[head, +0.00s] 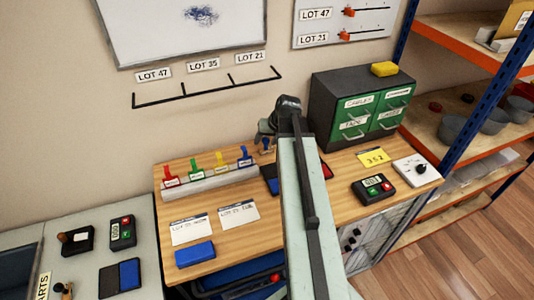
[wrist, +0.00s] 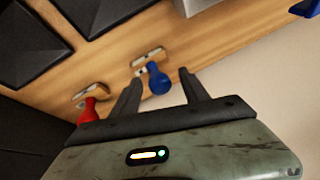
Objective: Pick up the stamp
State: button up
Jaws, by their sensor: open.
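Two stamps show in the wrist view. One has a blue handle (wrist: 158,82) and a pale base; the other has a red handle (wrist: 88,111) and stands to its left. My gripper (wrist: 158,76) is open, with the blue handle in the gap between its two fingers. I cannot tell whether either finger touches it. In the head view my gripper (head: 263,137) is at the back of the wooden desk, with the blue handle (head: 265,146) partly showing there. The red stamp is not clear in the head view.
A dark cabinet with green drawers (head: 340,82) stands right of my gripper. A rack with several coloured tabs (head: 208,182) is to the left. Dark pads (wrist: 27,45) lie close to the stamps.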

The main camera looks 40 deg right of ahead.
jog(key=shift+w+f, duration=0.1)
jog(key=shift+f, duration=0.15)
jog(key=shift+c, duration=0.6)
grip_shut()
jog(key=shift+r, duration=0.1)
